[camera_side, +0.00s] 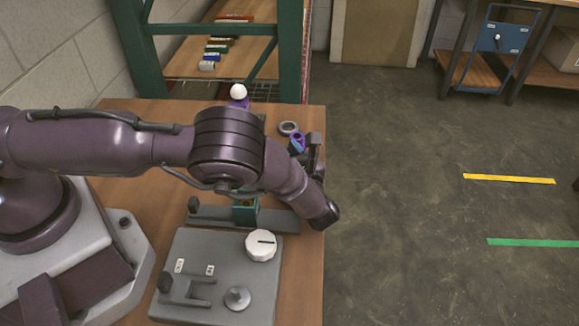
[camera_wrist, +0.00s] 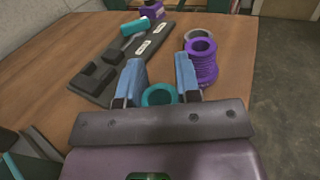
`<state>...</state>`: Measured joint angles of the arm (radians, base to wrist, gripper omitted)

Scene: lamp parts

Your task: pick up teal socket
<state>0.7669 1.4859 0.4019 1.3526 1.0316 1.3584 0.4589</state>
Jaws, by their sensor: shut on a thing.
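The teal socket (camera_wrist: 158,95) shows as a round teal ring between the two blue fingers of my gripper (camera_wrist: 158,74) in the wrist view. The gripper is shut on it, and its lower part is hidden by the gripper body. In the side view my arm hides the socket and most of the gripper. I cannot tell whether the socket is still touching the table.
A purple ribbed part (camera_wrist: 203,65) stands just right of the fingers, with a grey ring (camera_wrist: 195,35) behind it. A dark board (camera_wrist: 125,62) with a teal cylinder (camera_wrist: 135,26) lies left. A grey fixture with a white knob (camera_side: 261,245) is at the table's front.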

